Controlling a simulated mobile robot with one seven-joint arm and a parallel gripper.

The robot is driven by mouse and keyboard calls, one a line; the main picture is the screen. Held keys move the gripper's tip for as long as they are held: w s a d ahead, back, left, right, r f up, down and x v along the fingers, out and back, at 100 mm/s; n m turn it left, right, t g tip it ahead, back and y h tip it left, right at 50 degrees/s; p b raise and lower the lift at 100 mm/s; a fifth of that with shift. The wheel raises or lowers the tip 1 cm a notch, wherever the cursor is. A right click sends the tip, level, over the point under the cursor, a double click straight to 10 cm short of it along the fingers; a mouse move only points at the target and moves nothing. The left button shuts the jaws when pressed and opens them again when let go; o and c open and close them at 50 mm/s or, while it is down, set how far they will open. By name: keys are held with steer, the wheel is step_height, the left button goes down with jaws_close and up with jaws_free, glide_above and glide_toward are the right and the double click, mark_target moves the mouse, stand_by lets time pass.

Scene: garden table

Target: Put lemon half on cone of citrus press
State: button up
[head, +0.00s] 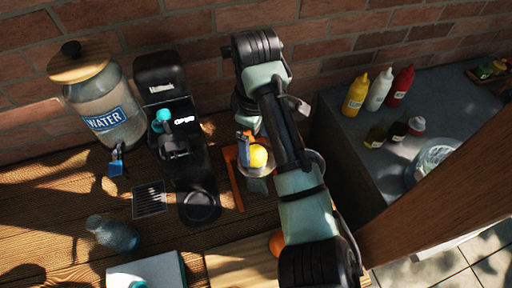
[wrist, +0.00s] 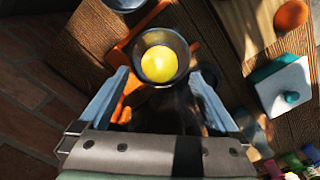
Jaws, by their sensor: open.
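The yellow lemon half (head: 258,156) sits in the round dark bowl of the citrus press (head: 257,171). In the wrist view the lemon half (wrist: 158,64) is inside the press bowl's rim (wrist: 185,47), with its round side up. The cone is hidden, so I cannot tell how squarely the lemon sits on it. My gripper (wrist: 159,76) is open, its blue fingers apart on either side of the bowl and holding nothing. In the head view my gripper (head: 245,148) is just above and left of the lemon, with one finger showing.
An orange bar (head: 234,180) runs beside the press. The black coffee machine (head: 168,90) and glass water jar (head: 104,112) stand to the left. A cutting board (head: 232,262) with an orange fruit (wrist: 291,14) is in front. Sauce bottles (head: 379,90) stand on the grey counter at right.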

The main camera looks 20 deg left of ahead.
mark_target(256, 150)
step_height(256, 150, up, 9)
steer(key=p, duration=0.2)
steer(key=shift+p, duration=0.3)
steer(key=shift+f, duration=0.15)
